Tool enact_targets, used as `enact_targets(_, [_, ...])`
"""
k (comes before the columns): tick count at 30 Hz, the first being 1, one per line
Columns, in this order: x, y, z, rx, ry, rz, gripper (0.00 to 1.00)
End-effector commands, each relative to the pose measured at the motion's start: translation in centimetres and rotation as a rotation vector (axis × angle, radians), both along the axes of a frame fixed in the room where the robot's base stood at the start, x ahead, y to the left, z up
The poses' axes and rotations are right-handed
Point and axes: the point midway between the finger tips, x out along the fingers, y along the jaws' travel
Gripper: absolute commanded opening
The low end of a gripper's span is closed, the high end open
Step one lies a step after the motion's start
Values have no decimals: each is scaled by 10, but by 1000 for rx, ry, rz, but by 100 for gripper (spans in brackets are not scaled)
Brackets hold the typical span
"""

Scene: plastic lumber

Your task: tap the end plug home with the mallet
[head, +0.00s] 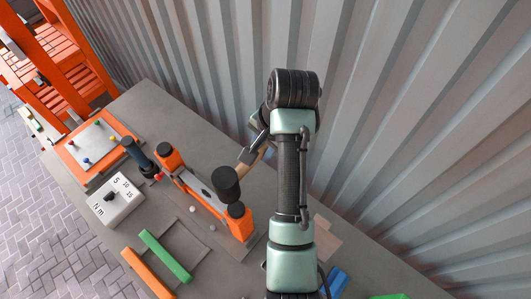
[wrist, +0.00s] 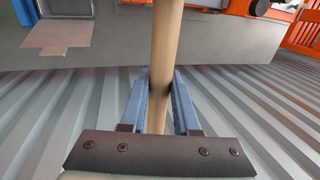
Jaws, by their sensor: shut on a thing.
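The mallet has a black cylindrical head (head: 226,183) and a pale wooden handle (head: 247,156); the handle also fills the middle of the wrist view (wrist: 165,45). My gripper (head: 254,146) is shut on the handle, with its blue fingers (wrist: 160,85) on both sides of it. The mallet head appears over the near right part of an orange clamping fixture (head: 196,187). I cannot tell whether it touches anything. I cannot make out the end plug; the mallet head may hide it.
A grey worktable (head: 205,263) carries a torque box with a dial (head: 112,200), a dark-handled tool (head: 136,151), an orange-edged board with coloured knobs (head: 91,143), and green (head: 165,256) and orange (head: 147,273) bars. A corrugated metal wall (head: 410,130) closes off the back.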

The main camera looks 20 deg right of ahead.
Motion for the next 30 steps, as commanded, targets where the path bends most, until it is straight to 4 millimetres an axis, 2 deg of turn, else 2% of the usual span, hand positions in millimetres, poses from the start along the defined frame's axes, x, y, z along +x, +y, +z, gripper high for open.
enact_targets(5, [1,0,-3,-1,0,10,0])
enact_targets(18, [1,0,-46,-1,-1,9,0])
enact_targets(30, [1,0,-52,-1,-2,9,0])
